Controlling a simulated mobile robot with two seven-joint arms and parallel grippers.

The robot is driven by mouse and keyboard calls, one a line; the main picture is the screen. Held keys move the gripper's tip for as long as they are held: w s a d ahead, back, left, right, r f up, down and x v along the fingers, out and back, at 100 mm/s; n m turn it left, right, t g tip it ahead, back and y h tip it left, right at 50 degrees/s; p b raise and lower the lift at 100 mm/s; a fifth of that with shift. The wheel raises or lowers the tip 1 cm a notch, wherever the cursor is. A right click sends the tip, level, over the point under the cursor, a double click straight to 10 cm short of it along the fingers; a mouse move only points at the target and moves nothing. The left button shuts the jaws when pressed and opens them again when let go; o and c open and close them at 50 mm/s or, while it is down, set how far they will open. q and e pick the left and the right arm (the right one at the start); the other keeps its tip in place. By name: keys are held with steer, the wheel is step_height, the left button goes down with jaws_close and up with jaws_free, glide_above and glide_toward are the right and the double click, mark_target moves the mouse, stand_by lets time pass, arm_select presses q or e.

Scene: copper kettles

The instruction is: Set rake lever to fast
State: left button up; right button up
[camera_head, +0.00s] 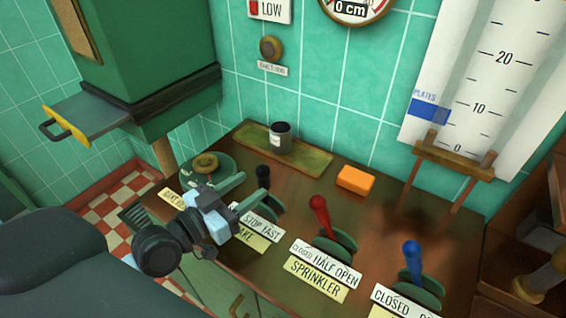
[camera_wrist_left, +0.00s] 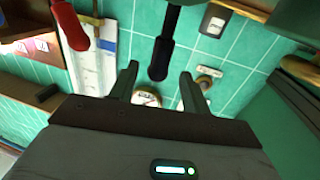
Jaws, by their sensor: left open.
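The rake lever (camera_head: 263,178) has a black handle and stands on the wooden console behind its white STOP / FAST label (camera_head: 262,224). The yellow label below it is partly covered by my arm. My left gripper (camera_head: 256,184) is open, with its fingers pointing at the black handle. In the left wrist view the black handle (camera_wrist_left: 162,58) shows between the two open fingers (camera_wrist_left: 158,72), and no finger is clearly touching it. The lever's base is partly hidden by the gripper, so its exact setting cannot be told. My right gripper is not in view.
The red sprinkler lever (camera_head: 320,215) stands right of the rake lever, with a blue lever (camera_head: 413,262) further right. An orange block (camera_head: 356,180) and a grey cup (camera_head: 280,137) on a tray (camera_head: 314,163) lie behind. A round dial (camera_head: 206,164) is at the left.

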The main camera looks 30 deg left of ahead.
mark_target(258, 180)
arm_select(q)
steer(key=shift+s+a+r, duration=0.1)
steer(key=shift+s, duration=0.15)
steer(key=shift+w, duration=0.3)
steer(key=p+x, duration=0.1)
steer(key=x, duration=0.5)
steer(key=shift+s, duration=0.1)
steer(key=shift+w+d, duration=0.3)
steer(key=shift+w, duration=0.3)
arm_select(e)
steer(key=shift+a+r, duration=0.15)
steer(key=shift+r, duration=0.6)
arm_select(q)
jaws_close()
